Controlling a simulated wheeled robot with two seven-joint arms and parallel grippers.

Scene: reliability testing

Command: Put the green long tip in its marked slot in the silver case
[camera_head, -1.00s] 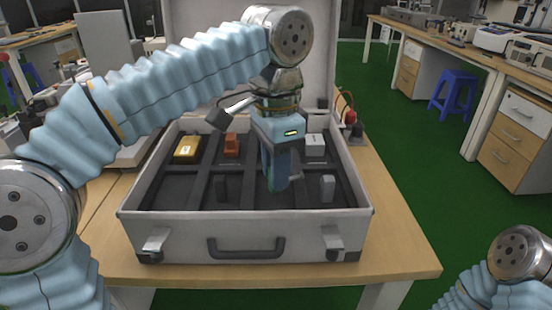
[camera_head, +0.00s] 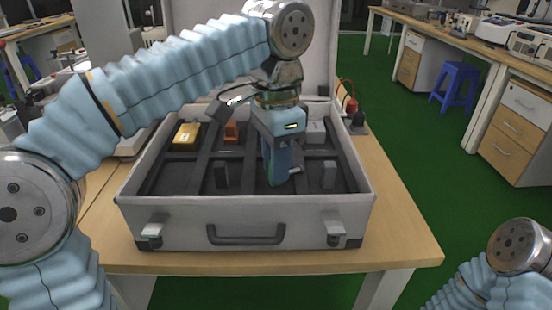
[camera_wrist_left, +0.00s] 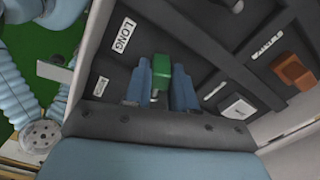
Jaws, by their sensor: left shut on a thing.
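The silver case (camera_head: 190,222) stands open on the wooden table, its dark inside split into compartments. My left gripper (camera_head: 277,180) points down inside the case, over the front compartments right of its middle. In the left wrist view its two blue fingers (camera_wrist_left: 161,88) are shut on the green long tip (camera_wrist_left: 163,66), which sits between them. A white label reading LONG (camera_wrist_left: 124,35) lies on the compartment floor beside the tip. I cannot tell whether the tip touches the floor. The gripper hides most of the tip in the head view. My right gripper is out of view.
A yellow block (camera_head: 187,133), an orange block (camera_head: 231,132) and a white block (camera_head: 315,131) sit in the back compartments.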

